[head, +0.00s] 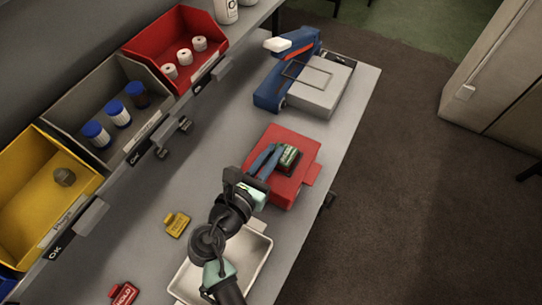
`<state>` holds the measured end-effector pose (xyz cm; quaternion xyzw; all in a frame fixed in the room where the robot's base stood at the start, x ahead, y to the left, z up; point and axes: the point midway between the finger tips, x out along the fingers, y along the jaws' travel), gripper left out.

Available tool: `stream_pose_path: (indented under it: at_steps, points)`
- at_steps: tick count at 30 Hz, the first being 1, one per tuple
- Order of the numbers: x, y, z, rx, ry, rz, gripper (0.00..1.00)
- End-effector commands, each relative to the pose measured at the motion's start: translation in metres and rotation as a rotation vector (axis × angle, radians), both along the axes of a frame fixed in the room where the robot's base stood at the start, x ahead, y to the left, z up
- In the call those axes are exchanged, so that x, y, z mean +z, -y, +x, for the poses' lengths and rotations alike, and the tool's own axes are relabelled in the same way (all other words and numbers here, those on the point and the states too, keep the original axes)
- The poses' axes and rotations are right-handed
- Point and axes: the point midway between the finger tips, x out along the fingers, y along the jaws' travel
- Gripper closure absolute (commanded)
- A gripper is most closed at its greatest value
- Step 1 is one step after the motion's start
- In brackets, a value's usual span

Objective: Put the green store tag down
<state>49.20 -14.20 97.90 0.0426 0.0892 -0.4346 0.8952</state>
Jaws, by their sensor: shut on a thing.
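My gripper (277,155) reaches over a red block-like fixture (299,190) on the grey bench. Its blue fingers are shut on a small green tag (289,156) with a paler marked face. The tag is at the fingertips, over a dark square patch on top of the red fixture. I cannot tell whether the tag touches the fixture. The fingers hide part of the tag's left side.
A yellow tag (177,223) and a red HOLD tag (123,294) lie on the bench (156,190). A white tray (262,247) is under my arm. A blue-and-grey device (318,92) stands behind. Yellow (22,180), grey (70,105) and red (158,38) bins line the left.

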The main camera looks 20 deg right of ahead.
Motion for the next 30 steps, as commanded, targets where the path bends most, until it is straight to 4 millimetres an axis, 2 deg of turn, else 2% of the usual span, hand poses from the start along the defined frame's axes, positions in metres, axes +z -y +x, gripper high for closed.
stream_pose_path:
  at_steps: [3, 17, 18, 22, 30]
  points:
    - [-0.0106, 0.0002, 0.0000, 0.000, 0.001, -0.001, 1.00]
    - [-0.0171, -0.0002, 0.0003, 0.001, 0.002, 0.000, 1.00]
    - [-0.0163, -0.0002, 0.0004, 0.001, 0.002, 0.000, 0.85]
    - [-0.0161, -0.0002, 0.0002, 0.001, 0.002, 0.000, 0.62]
    - [-0.0158, -0.0001, 0.0003, 0.000, 0.001, 0.000, 0.60]
